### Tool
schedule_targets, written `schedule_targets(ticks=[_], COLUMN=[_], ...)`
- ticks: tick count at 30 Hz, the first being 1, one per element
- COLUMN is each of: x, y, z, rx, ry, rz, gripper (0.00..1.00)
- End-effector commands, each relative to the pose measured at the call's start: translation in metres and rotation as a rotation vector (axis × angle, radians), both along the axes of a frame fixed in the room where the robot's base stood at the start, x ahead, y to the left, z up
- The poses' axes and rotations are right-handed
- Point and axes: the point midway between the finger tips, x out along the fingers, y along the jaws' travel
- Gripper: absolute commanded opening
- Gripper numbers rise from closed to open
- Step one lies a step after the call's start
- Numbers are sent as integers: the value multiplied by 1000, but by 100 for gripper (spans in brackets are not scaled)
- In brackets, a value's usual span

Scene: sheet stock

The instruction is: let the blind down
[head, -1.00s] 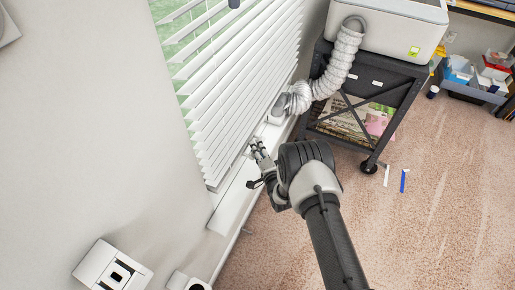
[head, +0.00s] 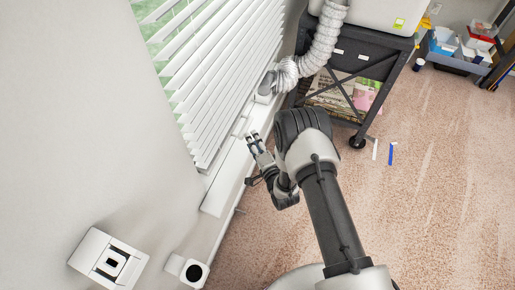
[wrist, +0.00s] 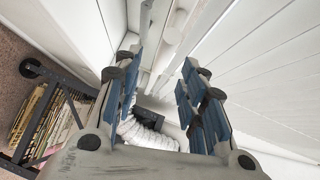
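The blind (head: 228,72) has white slats and hangs over the window at upper left in the head view. Its slats are tilted open at the upper left, and its lower end is close above the white sill (head: 222,187). The slats also fill the right of the wrist view (wrist: 265,65). My gripper (head: 256,142) is just right of the blind's lower end, over the sill's edge. In the wrist view its blue-padded fingers (wrist: 163,75) are apart with nothing held between them. Pale rod-like parts (wrist: 170,35) show beyond the fingertips; I cannot tell what they are. No cord is clear.
A white ribbed hose (head: 318,50) runs from the window to a white unit on a dark cart (head: 345,85) at upper middle. White wall fittings (head: 108,262) are at lower left. Bins (head: 465,45) stand at upper right. Carpet (head: 440,200) on the right is mostly clear.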

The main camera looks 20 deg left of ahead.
Motion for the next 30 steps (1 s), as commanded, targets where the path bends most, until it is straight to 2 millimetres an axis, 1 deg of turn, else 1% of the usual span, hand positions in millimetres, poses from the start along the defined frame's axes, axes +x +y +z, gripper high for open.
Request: schedule_targets(ticks=[1,4,10,26,29,30], x=[-7,-19,-30,-30,-25,-19], y=[-7,-16,-25,-26,-26,-27], z=[1,3,6,6,11,17], rx=[-2,-1,0,0,-16,-33], ry=[2,2,0,0,-5,-10], rz=[-1,-1,-1,0,-4,-8], gripper=[38,38,38,38,38,38])
